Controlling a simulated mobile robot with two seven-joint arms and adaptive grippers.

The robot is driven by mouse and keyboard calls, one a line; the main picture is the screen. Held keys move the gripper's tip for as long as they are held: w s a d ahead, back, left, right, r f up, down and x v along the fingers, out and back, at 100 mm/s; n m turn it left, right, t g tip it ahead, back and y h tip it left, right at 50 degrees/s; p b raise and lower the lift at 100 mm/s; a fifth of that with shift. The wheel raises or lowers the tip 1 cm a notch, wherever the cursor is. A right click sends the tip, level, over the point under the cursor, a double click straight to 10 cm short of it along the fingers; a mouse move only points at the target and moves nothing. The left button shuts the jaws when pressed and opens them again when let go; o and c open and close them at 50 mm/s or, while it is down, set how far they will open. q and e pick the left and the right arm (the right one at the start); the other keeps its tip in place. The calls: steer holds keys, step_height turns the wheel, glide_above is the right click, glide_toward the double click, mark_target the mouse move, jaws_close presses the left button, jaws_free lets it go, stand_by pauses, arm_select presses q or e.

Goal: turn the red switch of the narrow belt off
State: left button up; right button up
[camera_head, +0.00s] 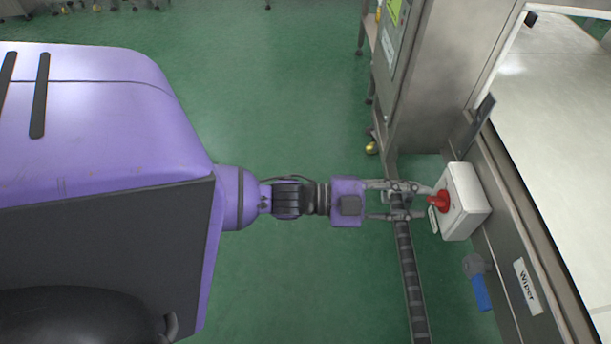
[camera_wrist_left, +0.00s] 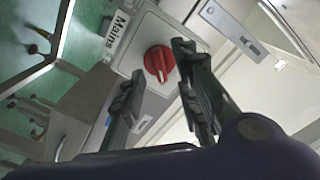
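The red switch (camera_head: 439,202) is a round knob on the front of a white box (camera_head: 466,204) fixed to the metal frame at the right. In the left wrist view the red switch (camera_wrist_left: 160,62) sits beside a label reading "Mains" (camera_wrist_left: 117,30), with a pale mark along its grip. My left gripper (camera_head: 421,202) reaches in from the left, its two fingers apart and pointing at the switch. In the wrist view the left gripper (camera_wrist_left: 156,66) has one finger on each side of the knob; whether either touches it I cannot tell. My right gripper is not in view.
The narrow belt (camera_head: 411,275) runs below the fingers. A steel cabinet (camera_head: 425,100) stands behind. A blue-and-grey part (camera_head: 480,285) and a "Wiper" label (camera_head: 527,286) are on the frame at right. Green floor (camera_head: 290,110) is clear around my arm.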

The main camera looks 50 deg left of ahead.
mark_target(438, 201)
arm_select(q)
steer(key=shift+x, duration=1.45)
jaws_close()
